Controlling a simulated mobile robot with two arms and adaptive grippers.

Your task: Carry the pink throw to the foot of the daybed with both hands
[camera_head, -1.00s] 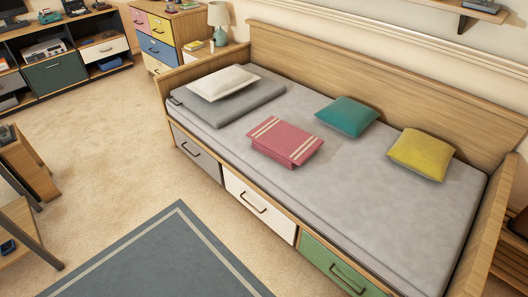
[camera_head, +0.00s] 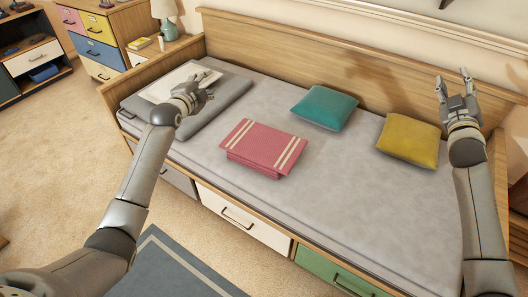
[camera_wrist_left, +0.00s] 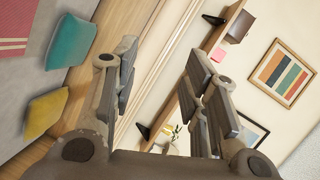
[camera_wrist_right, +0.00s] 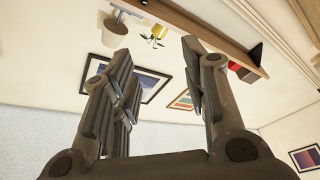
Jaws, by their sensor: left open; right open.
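The pink throw (camera_head: 262,147) lies folded on the middle of the daybed mattress (camera_head: 330,195), with pale stripes near its right side. Part of it shows at the upper left of the left wrist view (camera_wrist_left: 12,28). My left gripper (camera_head: 203,86) is open and empty, raised left of the throw, in front of the white pillow. My right gripper (camera_head: 454,82) is open and empty, raised right of the yellow cushion in the head view. Neither gripper touches the throw.
A teal cushion (camera_head: 325,107) and a yellow cushion (camera_head: 409,141) lie behind and right of the throw. A white pillow (camera_head: 168,83) rests on a folded grey blanket (camera_head: 214,105) at the left end. Wooden panels (camera_head: 290,45) edge the daybed.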

